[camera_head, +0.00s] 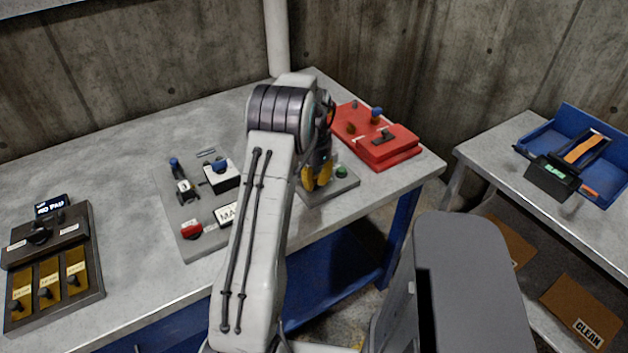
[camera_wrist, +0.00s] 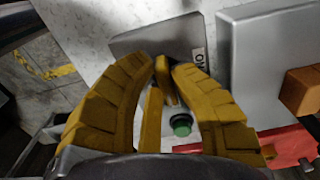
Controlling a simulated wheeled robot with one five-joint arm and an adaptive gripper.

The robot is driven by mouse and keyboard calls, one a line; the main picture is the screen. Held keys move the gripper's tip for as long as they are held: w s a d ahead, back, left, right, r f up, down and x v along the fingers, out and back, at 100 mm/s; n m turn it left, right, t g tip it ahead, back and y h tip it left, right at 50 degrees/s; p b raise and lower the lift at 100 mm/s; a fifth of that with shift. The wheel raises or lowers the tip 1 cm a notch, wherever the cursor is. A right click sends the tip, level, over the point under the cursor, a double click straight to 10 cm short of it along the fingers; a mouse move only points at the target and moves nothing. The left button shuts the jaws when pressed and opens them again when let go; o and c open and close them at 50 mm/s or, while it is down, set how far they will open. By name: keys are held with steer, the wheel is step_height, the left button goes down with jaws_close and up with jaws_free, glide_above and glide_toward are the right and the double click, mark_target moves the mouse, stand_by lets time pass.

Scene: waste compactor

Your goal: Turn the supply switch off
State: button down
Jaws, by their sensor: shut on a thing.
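My gripper (camera_head: 317,182) has yellow fingers and points down over a small grey panel (camera_head: 347,187) near the table's front edge.
A red box (camera_head: 385,150) stands behind and right of the panel. A grey plate with small controls (camera_head: 187,215) lies left of my arm. A dark panel with brass switches (camera_head: 50,265) is at far left. A blue tray (camera_head: 610,140) stands on the right table.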

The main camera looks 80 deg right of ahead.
mark_target(314, 179)
stand_by(0.3)
steer(key=c, duration=1.1)
jaws_free()
step_height(314, 179, up, 12)
stand_by(0.5)
